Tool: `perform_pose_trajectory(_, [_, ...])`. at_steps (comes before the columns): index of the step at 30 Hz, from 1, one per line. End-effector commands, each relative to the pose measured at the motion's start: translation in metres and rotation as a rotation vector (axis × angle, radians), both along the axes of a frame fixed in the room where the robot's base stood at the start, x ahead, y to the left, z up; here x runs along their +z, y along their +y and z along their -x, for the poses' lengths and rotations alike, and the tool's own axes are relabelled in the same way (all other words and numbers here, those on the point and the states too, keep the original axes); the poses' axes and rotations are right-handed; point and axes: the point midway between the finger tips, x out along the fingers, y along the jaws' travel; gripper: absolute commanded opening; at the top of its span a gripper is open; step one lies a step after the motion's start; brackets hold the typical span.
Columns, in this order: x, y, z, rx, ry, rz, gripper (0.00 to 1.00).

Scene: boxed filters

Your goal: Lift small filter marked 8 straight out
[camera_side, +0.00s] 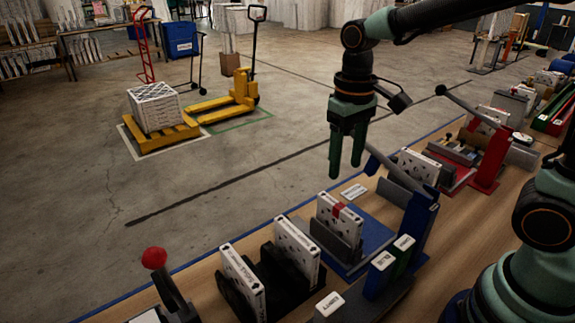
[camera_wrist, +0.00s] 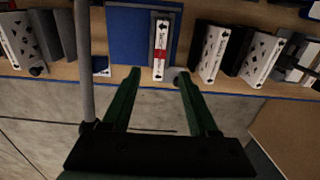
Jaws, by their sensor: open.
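Several white boxed filters stand upright along the bench, and I cannot read an 8 on any of them. One filter (camera_side: 327,216) has a red band and stands in a grey holder on a blue base (camera_side: 377,236); in the wrist view this filter (camera_wrist: 160,37) lies ahead between my fingers. Two more filters (camera_side: 297,251) (camera_side: 242,283) stand in black holders nearer the side camera. Another filter (camera_side: 418,166) stands farther along the bench. My gripper (camera_side: 346,168) is open and empty, pointing down, above and apart from the red-banded filter; its fingers also show in the wrist view (camera_wrist: 158,74).
A blue lever press (camera_side: 417,222) stands right beside the red-banded filter. A red lever press (camera_side: 490,160) stands farther along. A red-knobbed lever (camera_side: 154,258) rises at the near end. Small boxes (camera_side: 379,272) stand in front. Open floor lies left of the bench.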

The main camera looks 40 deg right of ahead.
Motion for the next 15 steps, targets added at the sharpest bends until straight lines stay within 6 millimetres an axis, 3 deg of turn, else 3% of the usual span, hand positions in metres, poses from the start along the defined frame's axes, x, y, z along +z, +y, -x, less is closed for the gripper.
perform_pose_trajectory(15, [-0.084,0.000,0.001,0.000,0.006,0.001,0.60])
